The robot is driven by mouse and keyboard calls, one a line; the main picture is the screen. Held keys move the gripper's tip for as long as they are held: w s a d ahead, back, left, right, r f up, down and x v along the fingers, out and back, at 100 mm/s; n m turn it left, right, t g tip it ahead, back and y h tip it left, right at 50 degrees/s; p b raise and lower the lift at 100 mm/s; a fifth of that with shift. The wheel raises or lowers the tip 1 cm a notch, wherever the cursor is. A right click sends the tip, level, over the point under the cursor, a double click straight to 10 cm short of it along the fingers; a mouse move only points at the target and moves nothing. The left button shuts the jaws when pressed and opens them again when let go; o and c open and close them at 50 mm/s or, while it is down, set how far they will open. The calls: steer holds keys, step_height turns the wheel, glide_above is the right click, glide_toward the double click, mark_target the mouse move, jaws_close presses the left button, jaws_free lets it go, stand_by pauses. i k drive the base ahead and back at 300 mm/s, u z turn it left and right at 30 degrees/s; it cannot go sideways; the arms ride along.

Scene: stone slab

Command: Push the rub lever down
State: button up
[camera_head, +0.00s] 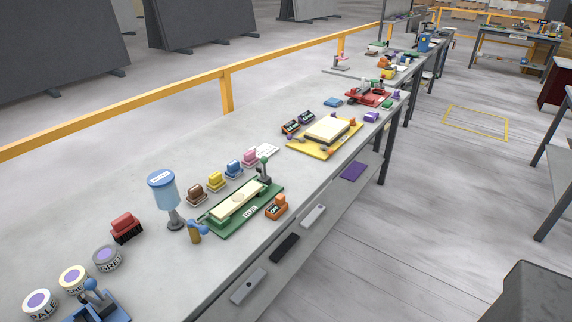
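No label reading "rub" is legible, so I cannot tell which lever is the rub lever. A dark upright lever (264,172) with a green knob stands at the far end of a green station (225,221), which holds a long cream slab (238,202). A blue station (103,309) at the bottom left has a lever with a blue ball (91,285), partly cut off by the frame edge. A yellow station (310,151) further back bears a cream slab and small handles. My gripper is not in view.
An orange switch box (276,207) sits by the green station's right side. A blue bottle dispenser (163,191), red brush (126,228), labelled tins (107,258) and several coloured blocks (216,181) stand nearby. A yellow rail (225,90) runs behind the grey bench; the floor at right is mostly clear.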

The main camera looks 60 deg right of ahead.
mark_target(263, 160)
steer(key=u, duration=0.25)
steer(key=k, duration=0.15)
steer(key=z, duration=1.9)
steer(key=k, duration=0.85)
steer(key=u, duration=0.2)
steer(key=i, duration=0.9)
steer(key=z, duration=0.05)
